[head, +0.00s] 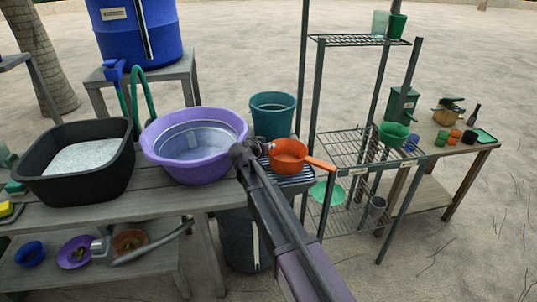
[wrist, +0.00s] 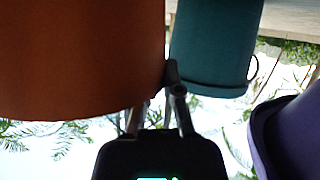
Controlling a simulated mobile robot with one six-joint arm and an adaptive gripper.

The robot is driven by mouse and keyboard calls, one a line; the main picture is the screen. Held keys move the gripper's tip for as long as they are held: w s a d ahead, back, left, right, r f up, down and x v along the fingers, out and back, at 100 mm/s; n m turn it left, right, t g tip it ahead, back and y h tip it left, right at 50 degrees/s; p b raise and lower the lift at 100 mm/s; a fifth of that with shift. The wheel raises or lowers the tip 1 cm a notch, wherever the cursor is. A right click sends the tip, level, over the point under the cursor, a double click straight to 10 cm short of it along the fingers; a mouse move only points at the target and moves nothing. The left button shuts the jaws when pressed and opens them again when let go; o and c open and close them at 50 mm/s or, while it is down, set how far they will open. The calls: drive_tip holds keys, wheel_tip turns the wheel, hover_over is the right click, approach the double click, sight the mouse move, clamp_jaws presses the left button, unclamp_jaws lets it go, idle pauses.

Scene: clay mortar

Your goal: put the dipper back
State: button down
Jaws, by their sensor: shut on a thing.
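An orange dipper (head: 289,153) with a straight handle pointing right is in the head view. My gripper (head: 260,148) is at the left side of its bowl, opposite the handle, shut on the bowl's edge. In the wrist view the dipper (wrist: 80,60) fills the upper left, with my gripper's fingertips (wrist: 173,82) at its edge. The dipper appears in front of a teal bucket (head: 272,112), which also shows in the wrist view (wrist: 215,45). I cannot tell whether the dipper touches anything below.
A purple basin (head: 160,135) stands left of my gripper on the wooden bench (head: 60,212), beside a black tub (head: 125,165). A wire rack (head: 345,145) stands close on the right, with a green bowl (head: 393,134) on it. A blue barrel (head: 165,35) is behind.

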drive_tip(key=shift+f+b, duration=1.75)
drive_tip(key=shift+f, duration=0.05)
drive_tip(key=c, duration=0.8)
unclamp_jaws()
drive_tip(key=shift+s+r, duration=0.1)
drive_tip(key=shift+s, duration=0.05)
drive_tip(key=p+v, duration=0.4)
drive_tip(key=v, duration=0.7)
drive_tip(key=shift+s+a+p, duration=0.25)
drive_tip(key=shift+s+p, duration=0.05)
drive_tip(key=shift+p, duration=0.1)
